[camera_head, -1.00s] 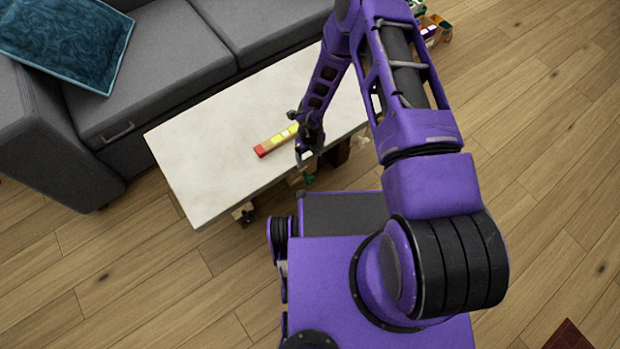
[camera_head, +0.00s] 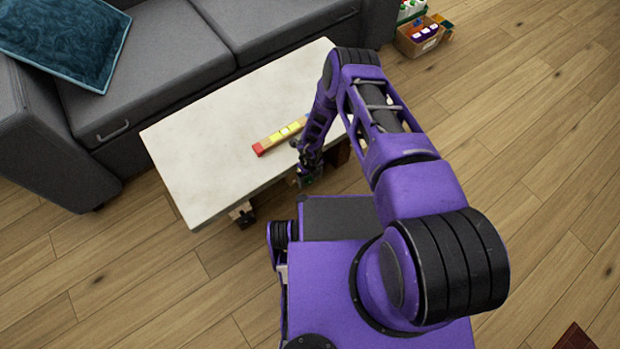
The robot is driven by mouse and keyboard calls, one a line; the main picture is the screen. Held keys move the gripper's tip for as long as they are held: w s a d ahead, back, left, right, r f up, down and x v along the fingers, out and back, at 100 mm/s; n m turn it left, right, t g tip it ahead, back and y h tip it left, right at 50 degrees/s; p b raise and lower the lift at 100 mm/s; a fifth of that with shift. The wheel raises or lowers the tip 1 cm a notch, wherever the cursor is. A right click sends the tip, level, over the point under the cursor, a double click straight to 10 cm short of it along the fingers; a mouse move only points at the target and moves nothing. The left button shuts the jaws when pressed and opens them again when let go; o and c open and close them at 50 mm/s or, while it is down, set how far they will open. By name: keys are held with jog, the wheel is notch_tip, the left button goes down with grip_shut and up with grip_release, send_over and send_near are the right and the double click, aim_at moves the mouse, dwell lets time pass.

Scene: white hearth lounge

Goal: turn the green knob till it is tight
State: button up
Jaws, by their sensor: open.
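The green knob (camera_head: 310,181) shows as a small green patch low at the near edge of the white table (camera_head: 205,165). My gripper (camera_head: 309,180) is right at it, just off the table's near edge, pointing down. The jaws are open. They hide most of the knob, and I cannot tell whether they touch it. A bar with red, yellow and tan sections (camera_head: 270,144) lies on the table top, just left of my gripper.
A black knob-like part (camera_head: 246,217) sits on a wooden block under the table's near left side. A grey sofa (camera_head: 170,70) with a teal cushion (camera_head: 70,40) stands behind the table. Boxes of small items (camera_head: 422,36) stand on the floor at the back right.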

jog(key=shift+c, duration=0.4)
grip_shut()
jog(key=shift+d+y, duration=0.15)
jog(key=shift+y, duration=0.15)
jog(key=shift+g+y, duration=0.4)
jog(key=shift+w+d+f+g+y, duration=0.1)
jog(key=shift+d+g+y, duration=0.05)
jog(key=shift+g+y, duration=0.6)
jog(key=shift+w+d+f+g+y, duration=0.1)
jog(key=shift+g+y, duration=0.35)
jog(key=shift+y, duration=0.5)
jog(key=shift+o, duration=0.4)
grip_release()
